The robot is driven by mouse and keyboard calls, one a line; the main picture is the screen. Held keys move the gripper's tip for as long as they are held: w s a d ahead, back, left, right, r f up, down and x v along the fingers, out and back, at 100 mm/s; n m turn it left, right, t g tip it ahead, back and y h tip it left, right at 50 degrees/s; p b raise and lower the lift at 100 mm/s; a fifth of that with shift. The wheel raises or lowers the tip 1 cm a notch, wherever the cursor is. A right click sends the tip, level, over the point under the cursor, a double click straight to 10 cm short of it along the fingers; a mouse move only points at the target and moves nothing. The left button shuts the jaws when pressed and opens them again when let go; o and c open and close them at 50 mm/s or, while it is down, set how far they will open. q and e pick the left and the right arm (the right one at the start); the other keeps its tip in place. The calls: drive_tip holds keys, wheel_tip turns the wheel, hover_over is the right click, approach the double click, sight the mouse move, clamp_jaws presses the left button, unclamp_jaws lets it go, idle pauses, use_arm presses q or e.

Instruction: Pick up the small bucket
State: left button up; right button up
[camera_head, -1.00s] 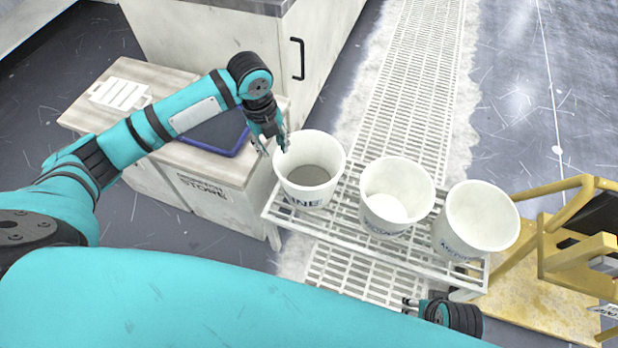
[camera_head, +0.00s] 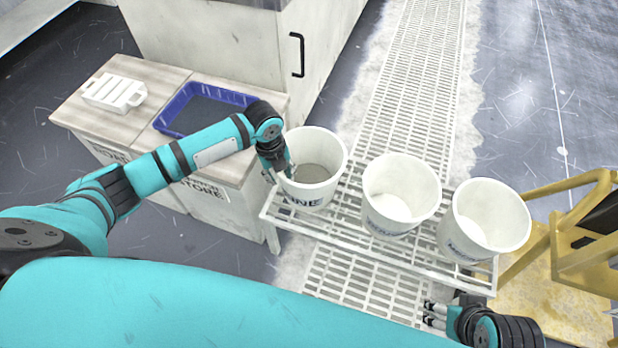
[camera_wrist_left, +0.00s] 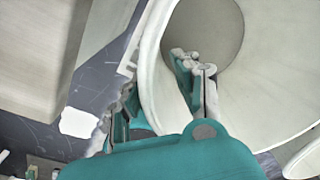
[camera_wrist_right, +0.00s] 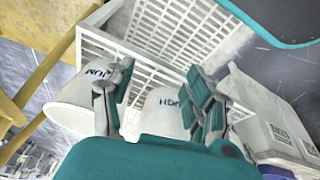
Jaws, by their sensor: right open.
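Three white buckets of similar size stand in a row on a white slatted rack (camera_head: 375,252): a left bucket (camera_head: 322,148) with lettering ending in "INE" and a grey inside bottom, a middle bucket (camera_head: 405,180), and a right bucket (camera_head: 490,215). I cannot tell which is the small one. My left gripper (camera_head: 280,176) is open at the left bucket's near-left rim. In the left wrist view, one finger is inside this bucket (camera_wrist_left: 275,85) and the other outside, with the wall between them. My right gripper (camera_head: 431,314) is open and empty by the rack's front edge, below the buckets.
A wooden-topped cabinet (camera_head: 135,125) at left holds a blue tray (camera_head: 205,92) and a white slotted holder (camera_head: 114,93). A larger cabinet (camera_head: 210,45) stands behind. A yellow frame (camera_head: 580,250) is close on the right. The floor grating (camera_head: 430,80) beyond the buckets is clear.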

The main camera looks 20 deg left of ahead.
use_arm(q)
wheel_tip(320, 180, down, 3)
drive_tip(key=shift+d+r+b, duration=0.15)
drive_tip(key=shift+b, duration=0.15)
drive_tip(key=shift+f, duration=0.2)
use_arm(e)
drive_tip(key=shift+w+a+f+t, duration=0.1)
drive_tip(key=shift+w+a+t, duration=0.15)
drive_tip(key=shift+w, duration=0.35)
drive_tip(key=shift+w+a+f+t, duration=0.1)
drive_tip(key=shift+w+t, duration=0.25)
drive_tip(key=shift+w, duration=0.25)
use_arm(q)
drive_tip(key=shift+c, duration=0.3)
clamp_jaws()
drive_tip(key=shift+r, duration=0.1)
